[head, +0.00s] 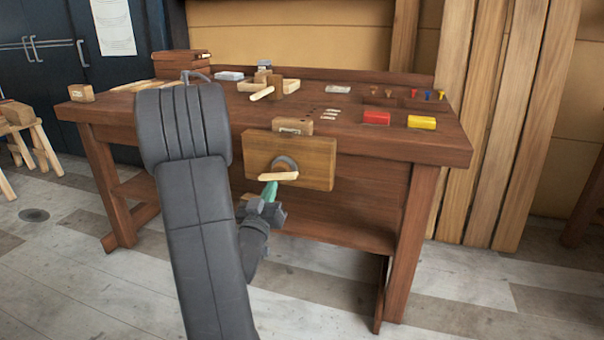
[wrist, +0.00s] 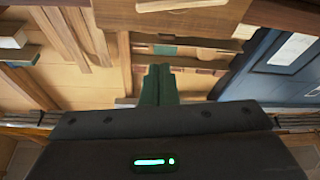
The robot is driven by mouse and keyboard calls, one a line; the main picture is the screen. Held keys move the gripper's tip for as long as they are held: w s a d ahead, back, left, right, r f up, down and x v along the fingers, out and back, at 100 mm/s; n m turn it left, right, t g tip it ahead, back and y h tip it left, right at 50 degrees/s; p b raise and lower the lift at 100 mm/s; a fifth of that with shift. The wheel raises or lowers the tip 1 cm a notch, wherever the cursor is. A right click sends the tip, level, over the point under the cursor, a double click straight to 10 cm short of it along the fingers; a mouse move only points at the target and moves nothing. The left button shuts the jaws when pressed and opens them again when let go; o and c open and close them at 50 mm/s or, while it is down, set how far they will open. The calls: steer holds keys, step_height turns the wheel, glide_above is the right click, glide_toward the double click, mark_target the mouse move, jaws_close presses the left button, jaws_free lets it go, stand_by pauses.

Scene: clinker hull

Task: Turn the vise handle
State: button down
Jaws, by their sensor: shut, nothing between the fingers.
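The wooden vise jaw (head: 315,165) is on the front of the workbench. Its handle (head: 280,176), a pale wooden bar, lies nearly level across a round grey hub (head: 285,163). My gripper (head: 270,187) has green fingers and is at the left part of the handle, just below and in front of it. The fingers are shut together and empty. I cannot tell whether they touch the handle. In the wrist view the shut fingers (wrist: 160,85) point up the picture toward a wooden block at the top edge, perhaps the vise jaw.
The workbench (head: 400,145) holds a red block (head: 376,118), a yellow block (head: 421,122) and small wooden pieces. A lower shelf (head: 330,228) is below the vise. Dark cabinets (head: 40,65) stand at the left. The floor in front is clear.

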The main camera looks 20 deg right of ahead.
step_height(320, 180, up, 3)
glide_above(287, 178)
steer(key=s+a, duration=0.1)
steer(key=a, duration=0.1)
steer(key=shift+d+f+b, duration=0.25)
steer(key=shift+f+b, duration=0.25)
steer(key=shift+f, duration=0.7)
steer(key=shift+s+d+f, duration=0.1)
steer(key=shift+f, duration=0.6)
steer(key=shift+f+b, duration=0.4)
steer(key=shift+b, duration=0.5)
steer(key=shift+s+d+f+m+h+b, duration=0.15)
steer(key=shift+f+m+h+b, duration=0.25)
steer(key=shift+m+b, duration=0.5)
steer(key=shift+f+m+g+h+b, duration=0.15)
steer(key=shift+m+g+h+b, duration=0.2)
steer(key=shift+m+b, duration=0.4)
